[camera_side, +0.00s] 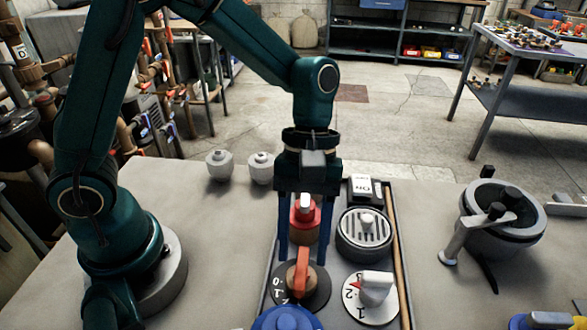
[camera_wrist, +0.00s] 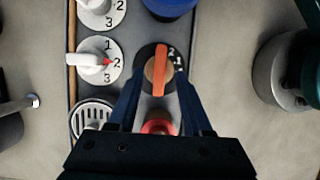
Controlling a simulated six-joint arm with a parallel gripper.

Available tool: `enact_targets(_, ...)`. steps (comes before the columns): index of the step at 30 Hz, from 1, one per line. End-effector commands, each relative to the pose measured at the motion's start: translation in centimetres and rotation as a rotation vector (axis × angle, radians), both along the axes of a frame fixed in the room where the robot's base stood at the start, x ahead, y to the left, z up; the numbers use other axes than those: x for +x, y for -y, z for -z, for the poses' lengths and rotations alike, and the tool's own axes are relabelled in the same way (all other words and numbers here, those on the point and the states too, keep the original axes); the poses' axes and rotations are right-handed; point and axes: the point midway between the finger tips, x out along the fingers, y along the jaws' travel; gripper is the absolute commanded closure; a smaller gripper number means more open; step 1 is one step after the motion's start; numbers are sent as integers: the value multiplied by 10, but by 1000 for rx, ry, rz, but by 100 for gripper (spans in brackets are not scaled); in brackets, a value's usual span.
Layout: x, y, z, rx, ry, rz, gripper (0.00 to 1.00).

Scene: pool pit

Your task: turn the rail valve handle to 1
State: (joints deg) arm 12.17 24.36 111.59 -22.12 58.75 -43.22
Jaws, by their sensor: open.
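An orange bar handle (camera_side: 302,270) sits on a round black dial with pale numbers. In the wrist view the orange handle (camera_wrist: 160,70) stands upright in the picture, with a 2 and a 1 to its upper right. A white handle (camera_side: 376,284) with a red pointer sits on a white dial beside it; in the wrist view this white handle (camera_wrist: 85,60) has its red tip toward 2. I cannot tell which one is the rail valve. My gripper (camera_side: 304,248) is open, pointing down over the panel. In the wrist view its fingertips (camera_wrist: 159,84) lie either side of the orange handle, apart from it.
A red knob (camera_side: 304,217) stands between the fingers' line, behind the orange handle. A round slotted grille (camera_side: 364,233) is right of it, and a blue knob (camera_side: 285,319) is in front. A wooden rail (camera_side: 398,255) edges the panel. A grey pot (camera_side: 500,218) stands farther right.

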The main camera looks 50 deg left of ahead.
Motion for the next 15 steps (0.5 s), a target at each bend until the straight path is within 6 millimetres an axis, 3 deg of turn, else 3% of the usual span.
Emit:
enact_targets(6,-6,5,19,0,-1,1,50)
enact_targets(14,-6,6,21,0,2,1,50)
enact_targets(15,-6,6,21,0,2,1,54)
